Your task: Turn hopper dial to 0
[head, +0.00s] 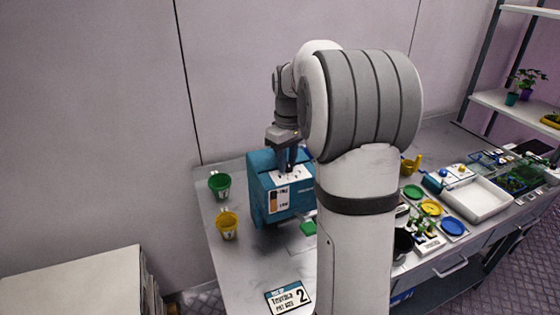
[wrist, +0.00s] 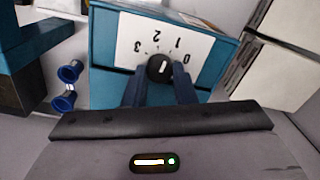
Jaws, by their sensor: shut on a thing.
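The hopper is a teal box (head: 262,205) on the bench in the head view, with a white dial plate on top. In the wrist view the plate (wrist: 128,40) carries the numbers 0, 1, 2 and 3 in an arc around a round black dial (wrist: 155,72). The dial's white mark stands nearly upright in the picture, seemingly towards the side between 2 and 1; its exact setting is hard to tell. My gripper (wrist: 159,78) is shut on the dial, one dark finger on each side. In the head view my gripper (head: 287,160) points down onto the hopper's top.
A green pot (head: 220,187) and a yellow pot (head: 228,226) stand left of the hopper. A white tray (head: 478,199) and coloured discs lie to the right. My arm hides the middle of the bench.

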